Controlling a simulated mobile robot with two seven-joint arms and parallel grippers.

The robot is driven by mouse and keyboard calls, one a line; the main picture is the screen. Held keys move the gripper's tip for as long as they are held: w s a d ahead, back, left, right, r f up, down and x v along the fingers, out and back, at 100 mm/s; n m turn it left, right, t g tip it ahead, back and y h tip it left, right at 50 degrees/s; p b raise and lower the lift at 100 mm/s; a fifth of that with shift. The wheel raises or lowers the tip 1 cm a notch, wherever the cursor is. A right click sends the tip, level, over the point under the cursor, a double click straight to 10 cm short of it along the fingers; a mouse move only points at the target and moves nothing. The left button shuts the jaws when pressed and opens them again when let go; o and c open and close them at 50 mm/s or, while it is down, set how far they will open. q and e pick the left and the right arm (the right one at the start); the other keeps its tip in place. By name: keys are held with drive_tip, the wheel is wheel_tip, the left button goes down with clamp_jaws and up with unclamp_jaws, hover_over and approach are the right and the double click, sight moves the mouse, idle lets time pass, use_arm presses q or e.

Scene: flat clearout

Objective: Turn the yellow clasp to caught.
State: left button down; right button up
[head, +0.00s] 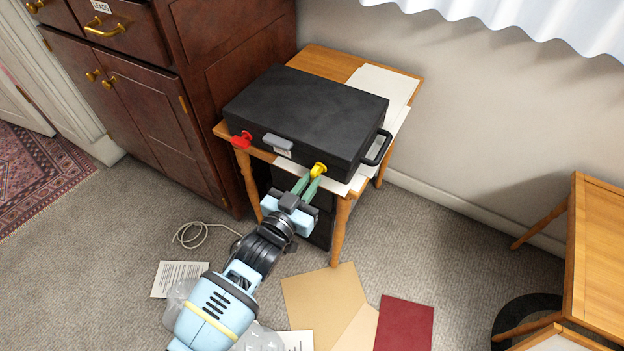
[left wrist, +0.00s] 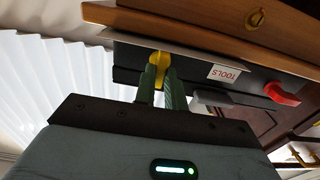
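A black case (head: 305,110) lies closed on a small wooden table (head: 325,62). Its yellow clasp (head: 319,169) is on the front face near the right corner; it also shows in the left wrist view (left wrist: 159,62). A red clasp (head: 241,138) is near the left front corner, with a grey latch (head: 278,143) between them. My left gripper (head: 308,182) reaches up to the front of the case. Its green fingers stand close on both sides of the yellow clasp and appear shut on it, hiding part of it. My right gripper is not in view.
White papers (head: 385,85) lie under the case on the table. A black handle (head: 379,148) sticks out at its right end. A dark wooden cabinet (head: 150,125) stands close on the left. Folders (head: 325,298) and a cable (head: 195,236) lie on the carpet; another wooden table (head: 600,250) is at right.

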use_arm(q)
drive_tip(key=m, duration=0.3)
drive_tip(key=shift+m, duration=0.8)
drive_tip(key=shift+m, duration=0.6)
drive_tip(key=m, duration=0.3)
drive_tip(key=m, duration=0.5)
drive_tip(key=shift+f, duration=0.1)
